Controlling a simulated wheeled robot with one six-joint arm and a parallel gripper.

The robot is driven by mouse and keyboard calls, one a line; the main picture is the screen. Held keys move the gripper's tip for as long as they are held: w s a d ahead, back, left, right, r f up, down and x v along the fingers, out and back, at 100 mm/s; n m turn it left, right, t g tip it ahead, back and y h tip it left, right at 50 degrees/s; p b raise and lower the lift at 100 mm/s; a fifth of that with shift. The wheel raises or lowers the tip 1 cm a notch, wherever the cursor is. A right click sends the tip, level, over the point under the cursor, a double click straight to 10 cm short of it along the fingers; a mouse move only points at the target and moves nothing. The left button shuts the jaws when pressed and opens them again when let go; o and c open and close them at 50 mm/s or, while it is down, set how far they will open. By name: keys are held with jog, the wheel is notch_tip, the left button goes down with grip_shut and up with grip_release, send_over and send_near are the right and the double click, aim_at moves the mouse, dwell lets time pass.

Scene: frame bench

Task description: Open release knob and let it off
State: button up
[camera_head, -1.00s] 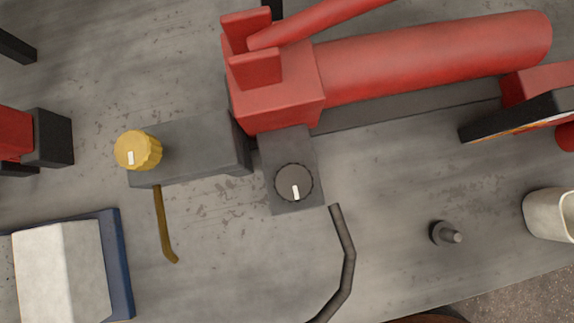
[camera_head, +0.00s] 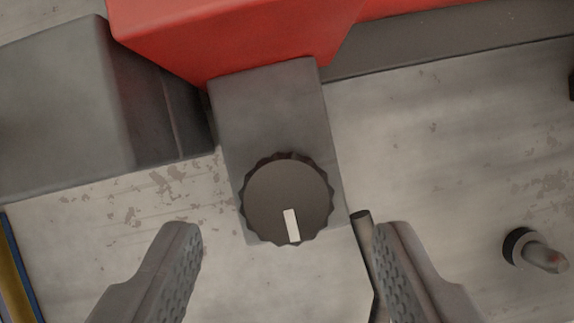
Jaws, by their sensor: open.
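The dark grey fluted knob (camera_head: 270,195) sits on a grey block (camera_head: 268,100) that juts out from under the red body (camera_head: 230,40). Its white mark points down in the picture, slightly right of the knob's centre. My gripper (camera_head: 290,235) is open and empty. Its left finger is below and left of the knob, its right finger below and right. Neither finger shows contact with the knob. The yellow knob is out of view.
A dark bent rod (camera_head: 366,260) runs close beside my right finger. A short grey peg (camera_head: 535,250) stands at the right. A larger grey block (camera_head: 65,100) fills the left. Bare bench (camera_head: 430,150) lies right of the knob.

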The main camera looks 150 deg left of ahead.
aim_at(286, 199)
jog(key=shift+x, duration=1.3)
jog(key=c, duration=1)
jog(key=shift+o, duration=0.2)
